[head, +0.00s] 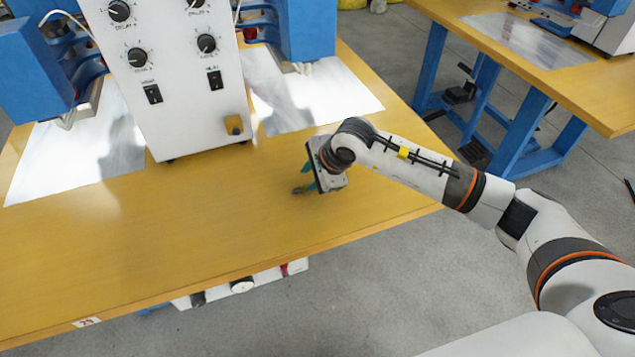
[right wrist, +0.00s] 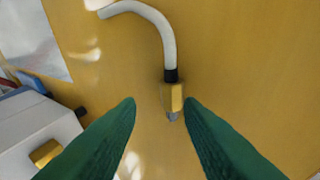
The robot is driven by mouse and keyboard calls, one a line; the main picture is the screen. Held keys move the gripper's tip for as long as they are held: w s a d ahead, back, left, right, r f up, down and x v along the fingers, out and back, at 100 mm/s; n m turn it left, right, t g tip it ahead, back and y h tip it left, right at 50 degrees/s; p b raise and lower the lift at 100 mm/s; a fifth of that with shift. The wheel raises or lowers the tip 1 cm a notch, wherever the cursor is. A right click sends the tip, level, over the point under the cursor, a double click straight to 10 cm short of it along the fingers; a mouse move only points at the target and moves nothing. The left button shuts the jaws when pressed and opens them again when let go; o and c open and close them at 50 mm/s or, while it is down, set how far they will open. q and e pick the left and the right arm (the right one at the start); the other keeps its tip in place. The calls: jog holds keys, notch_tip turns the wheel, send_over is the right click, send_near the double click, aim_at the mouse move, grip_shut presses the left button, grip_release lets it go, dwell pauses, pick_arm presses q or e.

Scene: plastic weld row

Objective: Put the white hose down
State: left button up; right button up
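The white hose (right wrist: 152,17) shows in the right wrist view as a curved white tube with a black collar and a yellow end piece with a grey tip. It appears to lie on the yellow table top (head: 225,215). My right gripper (head: 304,182) is low over the table; in the right wrist view its green fingers (right wrist: 159,104) are spread apart. The hose's end piece shows between the fingertips, nearer the right one, and the fingers are not closed on it. In the head view I cannot make out the hose near the gripper. My left gripper is not in view.
A white machine with black knobs (head: 180,75) stands at the back of the table, with blue units on both sides. Shiny sheets (head: 310,95) lie beside it. The table front is clear. Another table (head: 575,85) stands at right across grey floor.

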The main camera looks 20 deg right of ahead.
jog(key=s+r, duration=0.1)
jog(key=s+a+r+p, duration=0.1)
jog(key=s, duration=0.1)
jog(key=s+a+r+p, duration=0.1)
jog(key=s, duration=0.1)
jog(key=shift+r, duration=0.1)
jog(key=shift+s+a+r, duration=0.25)
jog(key=shift+s, duration=0.4)
jog(key=shift+p, duration=0.3)
notch_tip(320, 180, up, 8)
jog(key=s+a+p, duration=0.1)
jog(key=s+p, duration=0.1)
jog(key=p, duration=0.2)
jog(key=shift+s+f, duration=0.2)
jog(key=shift+f, duration=0.05)
